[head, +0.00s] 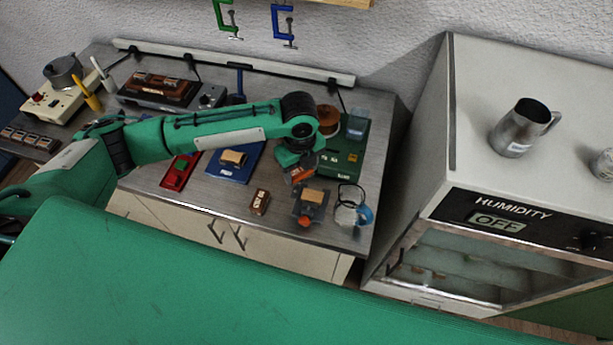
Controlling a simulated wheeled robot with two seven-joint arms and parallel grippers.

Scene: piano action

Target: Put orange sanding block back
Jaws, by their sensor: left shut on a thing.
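My left arm reaches in from the left over the workbench, and its gripper (301,168) points down near the right end. It is shut on a small orange block (298,175), which looks like the orange sanding block. The block is at the left edge of a dark green tray (345,165); I cannot tell whether it touches the tray or the bench. The gripper and wrist hide part of the block and tray. My right gripper is not in view.
A blue tray (228,174) and a red tray (179,171) lie left of the gripper. A grey-and-orange tool (311,207), a small brown block (260,202) and a jar (347,213) stand near the front edge. A humidity cabinet (480,180) stands right.

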